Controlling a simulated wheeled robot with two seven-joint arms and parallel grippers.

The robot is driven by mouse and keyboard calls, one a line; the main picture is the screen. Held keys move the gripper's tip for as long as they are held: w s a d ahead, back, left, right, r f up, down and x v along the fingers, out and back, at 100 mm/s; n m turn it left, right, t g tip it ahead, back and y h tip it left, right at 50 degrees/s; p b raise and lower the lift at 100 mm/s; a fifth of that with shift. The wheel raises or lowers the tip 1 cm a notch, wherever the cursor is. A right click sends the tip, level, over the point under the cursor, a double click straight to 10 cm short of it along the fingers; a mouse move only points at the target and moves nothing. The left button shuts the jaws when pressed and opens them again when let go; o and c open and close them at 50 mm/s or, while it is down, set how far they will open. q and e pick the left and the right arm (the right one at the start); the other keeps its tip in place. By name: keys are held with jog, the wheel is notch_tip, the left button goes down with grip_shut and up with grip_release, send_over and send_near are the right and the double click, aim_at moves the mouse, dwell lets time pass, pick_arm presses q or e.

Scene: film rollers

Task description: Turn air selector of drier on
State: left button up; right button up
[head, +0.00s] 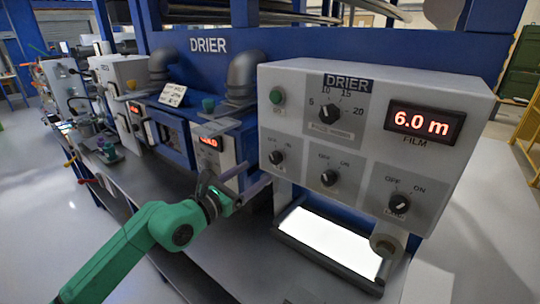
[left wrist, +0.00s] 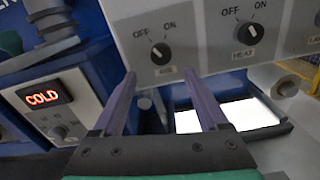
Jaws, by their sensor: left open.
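The drier (head: 375,140) is a white control box at the right of the head view. Its air selector (head: 276,157) is the black knob at lower left of the panel. The air selector (left wrist: 160,53) also shows in the left wrist view, under OFF and ON marks, its pointer turned toward OFF. My left gripper (head: 238,182) is open and empty, below and left of the selector. In the left wrist view the two purple fingers of the left gripper (left wrist: 158,80) point toward the panel, with the selector ahead between them, apparently not touched. My right gripper is not in view.
The heat knob (left wrist: 249,33) is right of the air selector, and a lamp knob (head: 399,203) is further right. A bright light panel (head: 330,240) lies below the box. A neighbouring unit with a red COLD display (left wrist: 44,97) stands left of the gripper.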

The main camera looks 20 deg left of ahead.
aim_at(273, 161)
pick_arm(q)
jog(key=p+x, duration=0.1)
jog(key=x, duration=0.6)
jog(key=shift+w+d, duration=0.15)
jog(key=shift+w, duration=0.15)
jog(key=shift+s, duration=0.1)
jog(key=shift+c, duration=0.3)
grip_shut()
